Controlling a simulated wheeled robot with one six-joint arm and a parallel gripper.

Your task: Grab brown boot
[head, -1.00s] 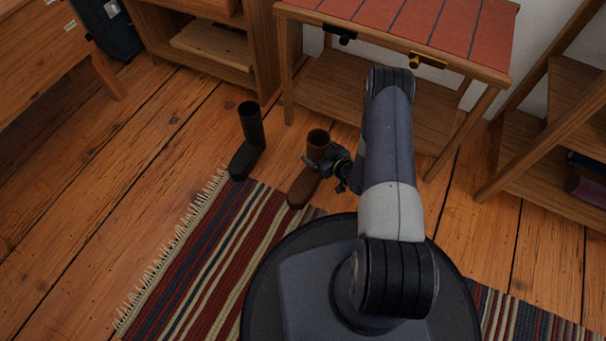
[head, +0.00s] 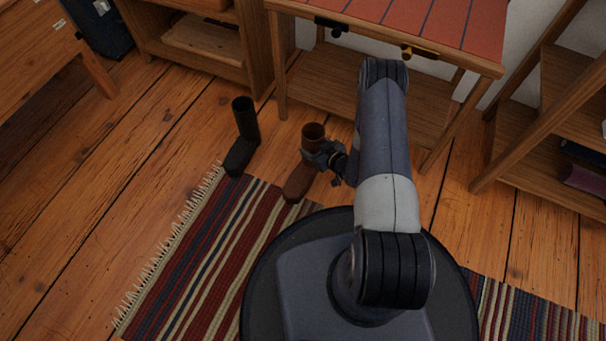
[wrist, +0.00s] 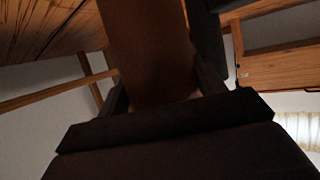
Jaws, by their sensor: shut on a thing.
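The brown boot (head: 299,184) stands upright on the floor at the edge of the striped rug in the head view, its toe towards the rug. My gripper (head: 312,155) is at the boot's shaft from the right side and is shut on it. In the wrist view the brown shaft (wrist: 150,60) fills the space between the two dark fingers of my gripper (wrist: 155,92). Part of the shaft is hidden behind the gripper in the head view.
A black boot (head: 246,130) stands to the left of the brown one. A red-topped wooden table (head: 400,30) with a lower shelf is behind. A striped rug (head: 200,250) lies in front. A wooden shelf (head: 560,140) is at the right. Bare floor is open at left.

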